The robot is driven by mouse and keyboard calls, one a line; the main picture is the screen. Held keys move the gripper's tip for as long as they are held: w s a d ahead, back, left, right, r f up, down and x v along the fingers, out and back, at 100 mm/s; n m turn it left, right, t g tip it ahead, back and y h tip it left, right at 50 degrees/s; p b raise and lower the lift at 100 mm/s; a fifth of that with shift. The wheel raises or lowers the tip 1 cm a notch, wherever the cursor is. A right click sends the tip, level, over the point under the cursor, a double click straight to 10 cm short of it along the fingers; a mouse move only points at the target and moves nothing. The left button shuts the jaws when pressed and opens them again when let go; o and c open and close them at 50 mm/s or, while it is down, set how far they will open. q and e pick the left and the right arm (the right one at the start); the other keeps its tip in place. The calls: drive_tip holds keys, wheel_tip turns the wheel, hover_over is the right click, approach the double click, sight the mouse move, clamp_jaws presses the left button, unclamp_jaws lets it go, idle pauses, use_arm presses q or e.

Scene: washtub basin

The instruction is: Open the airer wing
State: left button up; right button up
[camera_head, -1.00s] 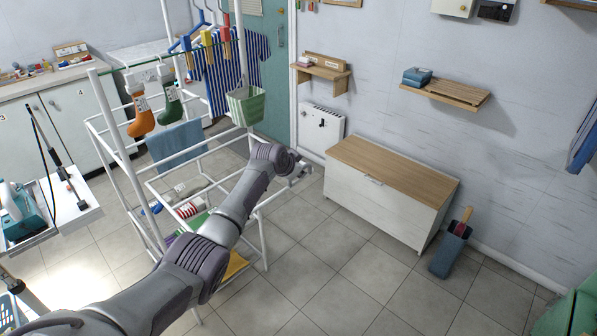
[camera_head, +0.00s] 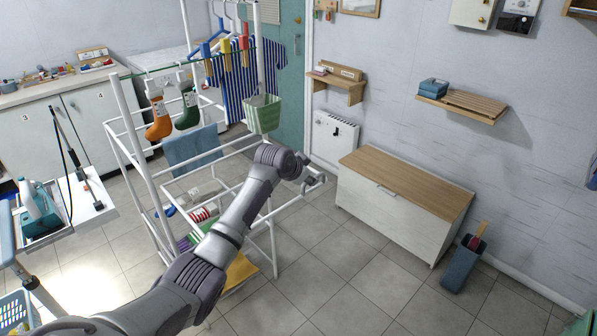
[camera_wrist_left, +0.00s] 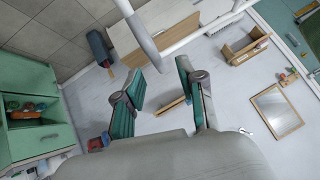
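The airer (camera_head: 148,182) is a white tube frame left of centre in the head view, with a towel, socks and striped shirt hanging on it. A white wing bar (camera_head: 292,202) sticks out at its right side. My left arm reaches across the airer's front. Its gripper (camera_head: 312,184) is at the outer end of that bar, small in this view. In the left wrist view the two teal-padded fingers (camera_wrist_left: 160,92) are apart with nothing between them. A white bar (camera_wrist_left: 200,31) crosses just above them; contact is unclear. My right gripper is not in view.
A wood-topped white chest (camera_head: 405,200) stands right of the gripper, with a blue bin (camera_head: 463,265) beside it. A small wall shelf (camera_head: 338,86) hangs behind. A white trolley tray (camera_head: 85,203) is at left. The tiled floor in front is clear.

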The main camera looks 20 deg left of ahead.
use_arm(q)
drive_tip(key=v, duration=0.7)
drive_tip(key=shift+s, duration=0.15)
drive_tip(key=shift+r, duration=0.1)
